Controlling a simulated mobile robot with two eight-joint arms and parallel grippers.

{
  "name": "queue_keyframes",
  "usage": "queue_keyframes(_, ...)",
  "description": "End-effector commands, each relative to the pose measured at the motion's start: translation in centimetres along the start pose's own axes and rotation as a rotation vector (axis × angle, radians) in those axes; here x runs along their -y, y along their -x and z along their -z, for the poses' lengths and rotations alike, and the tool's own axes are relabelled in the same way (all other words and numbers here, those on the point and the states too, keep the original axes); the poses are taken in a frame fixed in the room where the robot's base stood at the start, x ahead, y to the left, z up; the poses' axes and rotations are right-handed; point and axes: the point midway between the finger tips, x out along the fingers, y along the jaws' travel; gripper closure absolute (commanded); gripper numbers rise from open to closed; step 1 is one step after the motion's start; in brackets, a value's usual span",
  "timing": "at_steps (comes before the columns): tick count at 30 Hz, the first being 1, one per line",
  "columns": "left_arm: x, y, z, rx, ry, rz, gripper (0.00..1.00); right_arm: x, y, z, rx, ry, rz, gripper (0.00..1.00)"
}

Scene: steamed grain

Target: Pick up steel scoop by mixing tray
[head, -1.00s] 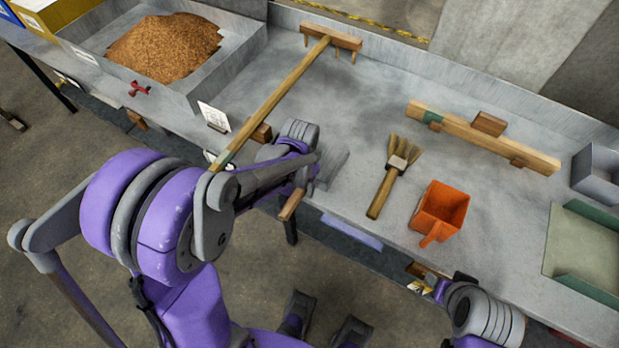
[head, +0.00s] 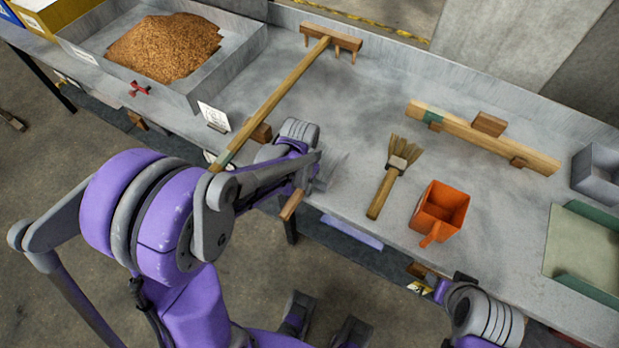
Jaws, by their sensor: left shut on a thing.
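The steel scoop has a wooden handle end (head: 292,204) that sticks out below my left gripper (head: 304,172), over the table's front edge. Its grey metal part (head: 331,168) blends into the grey table to the right of the gripper. My left gripper is shut on the scoop; its fingers are partly hidden by my wrist. I cannot tell whether the scoop is clear of the table. The mixing tray (head: 228,78), grey with brown grain (head: 165,48), stands at the back left. My right arm shows at the lower right, and its fingers are not clearly visible.
A long-handled wooden rake (head: 278,95) lies left of my left gripper. A brush (head: 388,186), an orange scoop (head: 440,212) and a long wooden bar (head: 490,137) lie to the right. A green-edged tray (head: 588,250) is at far right. The middle of the table is clear.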

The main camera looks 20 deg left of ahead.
Motion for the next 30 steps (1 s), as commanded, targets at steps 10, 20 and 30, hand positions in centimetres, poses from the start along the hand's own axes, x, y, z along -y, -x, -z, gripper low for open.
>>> queue_keyframes(10,0.0,0.0,0.0,0.000,0.000,0.000,1.00,0.0,0.0,0.0,0.000,0.000,0.000,0.50)
queue_keyframes(20,0.0,0.1,0.0,0.000,0.000,0.000,1.00,0.0,0.0,0.0,0.000,0.000,0.000,0.50)
queue_keyframes(30,0.0,5.2,0.0,-0.001,0.000,0.000,1.00,0.0,0.8,0.5,-0.003,0.000,0.000,0.50)
